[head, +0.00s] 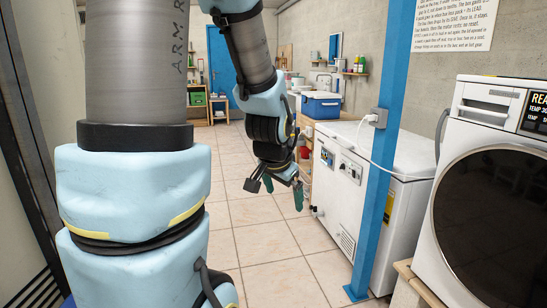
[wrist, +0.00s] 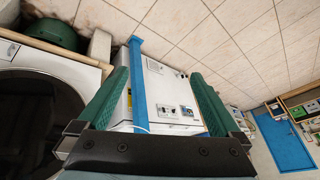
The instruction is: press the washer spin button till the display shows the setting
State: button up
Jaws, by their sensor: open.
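The white washer (head: 467,105) stands at the right edge of the head view, with a large dark round door. Part of its lit display (head: 537,113) shows there, reading "REA" and "TEMP 30" before the frame cuts it off. The spin button cannot be made out in either view. In the wrist view, a white machine with a dark round door (wrist: 38,118) lies at the left edge. My gripper (head: 283,189) is in mid-air over the aisle, left of the chest freezer and well apart from the washer. Its green fingers (wrist: 158,78) are spread with nothing between them.
A blue post (head: 383,150) stands between my gripper and the washer. A blue cool box (head: 321,106) stands farther back. The tiled aisle (head: 272,245) is clear.

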jog(key=s+a+f+n+g+y, duration=0.1)
jog(key=s+a+f+n+g, duration=0.2)
jog(key=s+a+n, duration=0.4)
jog(key=shift+s+a+g, duration=0.4)
jog(key=shift+s+a, duration=0.4)
jog(key=shift+a, duration=0.35)
grip_shut()
